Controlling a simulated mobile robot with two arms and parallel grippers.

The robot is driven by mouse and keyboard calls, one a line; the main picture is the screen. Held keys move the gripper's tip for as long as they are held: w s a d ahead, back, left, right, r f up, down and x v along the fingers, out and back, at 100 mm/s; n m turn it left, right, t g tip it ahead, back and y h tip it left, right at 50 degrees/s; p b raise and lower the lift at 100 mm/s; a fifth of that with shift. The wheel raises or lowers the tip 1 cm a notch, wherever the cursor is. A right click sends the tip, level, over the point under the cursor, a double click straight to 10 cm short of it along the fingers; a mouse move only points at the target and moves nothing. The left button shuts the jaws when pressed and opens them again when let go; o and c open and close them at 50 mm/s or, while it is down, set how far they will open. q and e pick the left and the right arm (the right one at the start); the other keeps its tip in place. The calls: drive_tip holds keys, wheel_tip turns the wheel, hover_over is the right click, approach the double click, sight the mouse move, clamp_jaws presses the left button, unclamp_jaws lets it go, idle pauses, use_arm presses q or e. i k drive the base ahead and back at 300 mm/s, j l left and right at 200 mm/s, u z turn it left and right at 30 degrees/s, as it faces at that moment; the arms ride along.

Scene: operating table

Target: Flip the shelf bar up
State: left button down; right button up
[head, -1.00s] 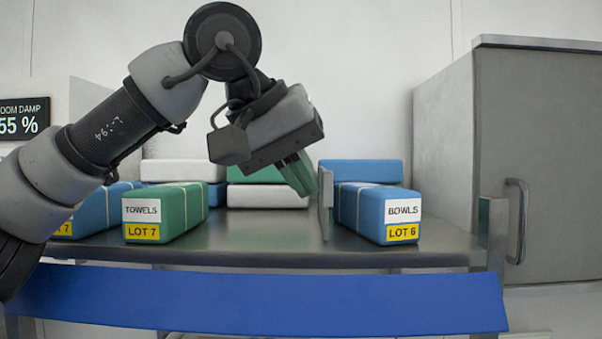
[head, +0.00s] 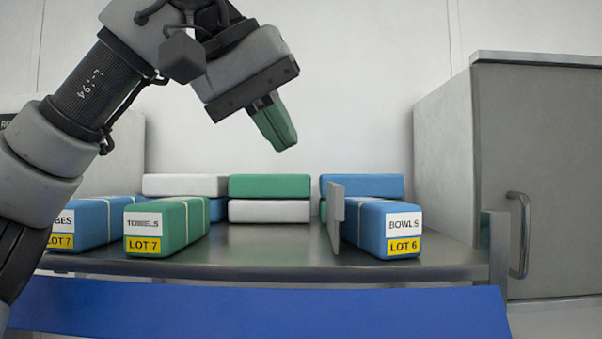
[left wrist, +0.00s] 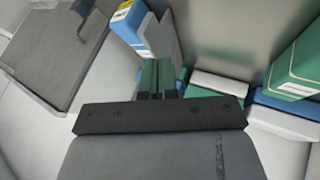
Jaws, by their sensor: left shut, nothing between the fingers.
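A long blue bar (head: 260,310) runs along the front of the grey metal shelf (head: 250,263), its broad face below the shelf's front edge. My left gripper (head: 275,124) has green fingers and is shut with nothing between them. It is in the air above the shelf, in front of the back wall and well above the bar. In the left wrist view the closed green fingers (left wrist: 158,78) show in the middle; the bar cannot be made out there. My right gripper is not in view.
A green towels pack (head: 165,226) and a blue pack (head: 95,222) stand at left on the shelf. A blue bowls pack (head: 382,225) stands right of a thin upright divider (head: 336,216). Stacked packs line the back. A grey cabinet (head: 540,180) stands at right.

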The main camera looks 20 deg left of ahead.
sight(77, 307)
drive_tip(key=k+j, duration=1.25)
